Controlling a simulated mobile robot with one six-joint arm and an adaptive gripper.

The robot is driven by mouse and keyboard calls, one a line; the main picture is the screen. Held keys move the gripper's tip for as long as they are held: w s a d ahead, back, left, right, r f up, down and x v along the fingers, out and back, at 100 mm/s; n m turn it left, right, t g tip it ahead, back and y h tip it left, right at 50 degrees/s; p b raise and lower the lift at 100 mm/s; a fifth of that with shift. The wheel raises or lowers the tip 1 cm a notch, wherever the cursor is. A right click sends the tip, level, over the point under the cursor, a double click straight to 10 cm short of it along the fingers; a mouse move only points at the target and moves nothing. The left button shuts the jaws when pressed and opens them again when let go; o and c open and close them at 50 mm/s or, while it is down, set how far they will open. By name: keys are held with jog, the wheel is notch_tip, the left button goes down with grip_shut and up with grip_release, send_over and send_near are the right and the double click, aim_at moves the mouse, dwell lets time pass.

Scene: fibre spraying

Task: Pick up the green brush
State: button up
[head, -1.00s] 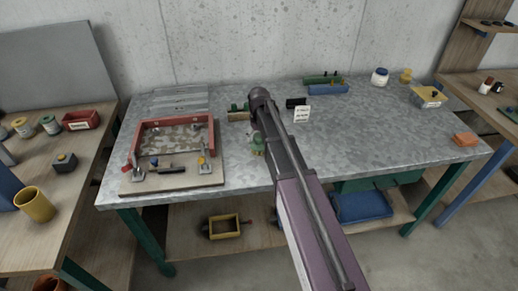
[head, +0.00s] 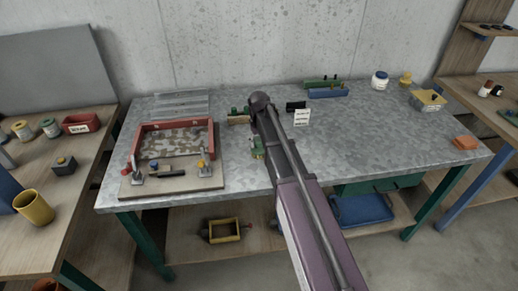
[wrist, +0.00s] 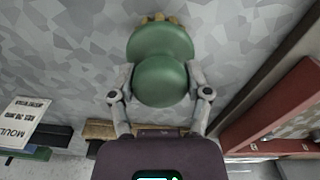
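The green brush (head: 257,153) stands on the metal worktable, right of the red-framed mould, partly hidden by my arm in the head view. In the wrist view the green brush (wrist: 163,72) shows from above as a rounded knob and a wider green body with yellowish bristles at its far edge. My gripper (wrist: 160,70) is over it with one finger on each side of the knob. The fingers look spread, with a narrow gap at the left; contact is hard to tell. In the head view my gripper is mostly hidden behind my arm.
The red-framed mould (head: 214,140) on its board is close to the left. A small white sign (head: 302,117) and a black block (head: 296,105) stand right of my arm. Green and blue holders (head: 328,92) are at the back. The table's right half is mostly clear.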

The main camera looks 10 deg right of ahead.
jog(key=shift+r, duration=0.15)
jog(key=shift+c, duration=0.2)
notch_tip(320, 180, up, 4)
jog(key=p, duration=0.4)
jog(key=s+p, duration=0.1)
jog(key=s, duration=1.5)
jog(key=shift+d+r, duration=0.3)
jog(key=shift+d, duration=0.1)
jog(key=o, duration=0.5)
jog(key=c, duration=0.3)
jog(key=shift+d, duration=0.15)
